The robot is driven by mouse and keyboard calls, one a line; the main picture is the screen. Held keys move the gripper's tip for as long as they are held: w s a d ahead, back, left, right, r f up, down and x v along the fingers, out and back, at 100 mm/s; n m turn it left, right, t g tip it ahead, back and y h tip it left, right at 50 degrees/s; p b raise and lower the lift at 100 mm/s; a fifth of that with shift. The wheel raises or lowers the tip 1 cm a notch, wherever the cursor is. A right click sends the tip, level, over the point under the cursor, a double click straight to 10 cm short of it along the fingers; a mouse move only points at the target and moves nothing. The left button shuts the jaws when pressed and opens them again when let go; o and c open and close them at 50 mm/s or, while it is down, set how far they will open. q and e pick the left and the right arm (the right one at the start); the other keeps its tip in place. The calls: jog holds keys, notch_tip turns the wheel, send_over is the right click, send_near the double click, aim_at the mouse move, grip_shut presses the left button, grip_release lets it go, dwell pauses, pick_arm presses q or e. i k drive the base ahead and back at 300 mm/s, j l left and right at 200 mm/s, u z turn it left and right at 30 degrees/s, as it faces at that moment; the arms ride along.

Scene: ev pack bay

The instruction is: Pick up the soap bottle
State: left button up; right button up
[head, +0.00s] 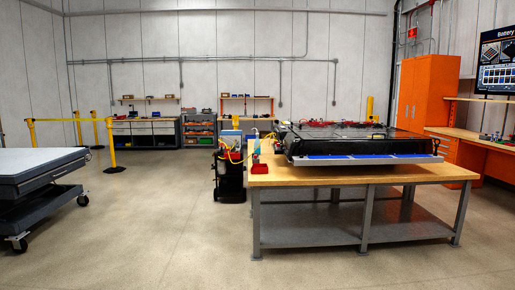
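A small pale blue, bottle-shaped thing (257,146) shows at the left end of the wooden-topped workbench (350,174), behind a small red bin (260,169). It looks upright, but it is too small to tell whether it is the soap bottle. No other clear soap bottle shows. Neither of my grippers is in view.
A black battery pack (350,138) covers much of the workbench. A dark cart (230,180) stands at its left end. A grey wheeled table (45,165) is at the left. An orange cabinet (428,92) stands at the back right. The floor (150,220) between the tables is clear.

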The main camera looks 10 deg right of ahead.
aim_at(256, 142)
jog(key=i+u, duration=0.1)
jog(key=i, duration=6.6)
jog(key=l, duration=0.05)
